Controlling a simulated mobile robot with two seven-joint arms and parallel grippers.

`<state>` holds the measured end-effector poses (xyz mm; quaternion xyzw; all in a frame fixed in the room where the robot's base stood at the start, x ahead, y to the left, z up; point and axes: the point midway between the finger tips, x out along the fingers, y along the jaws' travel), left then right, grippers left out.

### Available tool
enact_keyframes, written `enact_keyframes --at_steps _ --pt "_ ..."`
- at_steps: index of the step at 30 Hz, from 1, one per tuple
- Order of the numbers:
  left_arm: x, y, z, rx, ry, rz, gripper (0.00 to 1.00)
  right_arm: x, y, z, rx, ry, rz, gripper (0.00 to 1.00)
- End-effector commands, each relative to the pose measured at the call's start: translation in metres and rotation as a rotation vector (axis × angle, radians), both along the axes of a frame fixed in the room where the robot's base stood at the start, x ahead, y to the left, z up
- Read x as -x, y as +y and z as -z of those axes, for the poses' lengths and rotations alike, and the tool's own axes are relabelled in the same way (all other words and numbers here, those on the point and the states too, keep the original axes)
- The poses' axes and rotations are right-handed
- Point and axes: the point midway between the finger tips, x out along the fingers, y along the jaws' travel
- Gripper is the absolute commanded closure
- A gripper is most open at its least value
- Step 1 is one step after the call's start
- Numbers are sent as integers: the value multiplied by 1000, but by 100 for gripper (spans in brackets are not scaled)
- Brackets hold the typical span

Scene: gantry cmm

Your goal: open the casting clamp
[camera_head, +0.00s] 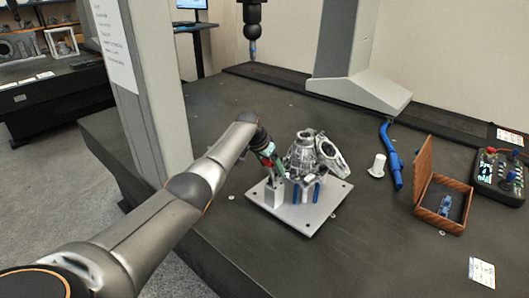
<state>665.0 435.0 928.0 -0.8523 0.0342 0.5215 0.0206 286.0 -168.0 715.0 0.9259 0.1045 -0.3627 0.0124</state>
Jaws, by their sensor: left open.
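The metal casting (308,152) sits on a light square fixture plate (305,216), standing among blue posts (316,192). The casting clamp (274,192) stands on a metal block at the plate's left side, beside the casting. Its upper part shows red and green and is partly hidden by my left gripper. My left gripper (268,153) is at the clamp's upper end, with its jaws open. It is too small to tell whether the fingers touch the clamp or surround its handle. My right gripper is out of view.
On the dark table (390,245) are a white stepped cylinder (377,166), a blue bent tool (391,155), an open wooden box (440,197) and a control pendant (499,176). Grey gantry columns rise at left (150,90) and back (345,50). A probe (252,30) hangs above.

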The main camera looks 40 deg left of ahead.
Motion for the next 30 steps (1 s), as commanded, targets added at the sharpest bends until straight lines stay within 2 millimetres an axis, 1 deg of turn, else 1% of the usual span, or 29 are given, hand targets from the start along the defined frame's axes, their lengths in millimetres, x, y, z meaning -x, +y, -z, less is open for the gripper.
enact_keyframes --at_steps 1,5,11,21,25,30 --pt "2 1 -6 -1 -2 0 18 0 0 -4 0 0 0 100" --pt "9 2 -18 -4 0 0 18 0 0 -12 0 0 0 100" --pt "21 3 -42 -3 -2 0 18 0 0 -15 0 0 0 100" --pt "45 4 -89 -3 -2 -1 18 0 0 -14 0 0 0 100" --pt "51 4 -101 -2 -2 0 18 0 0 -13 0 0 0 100" --pt "54 5 -106 -1 0 -2 18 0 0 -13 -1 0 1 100"
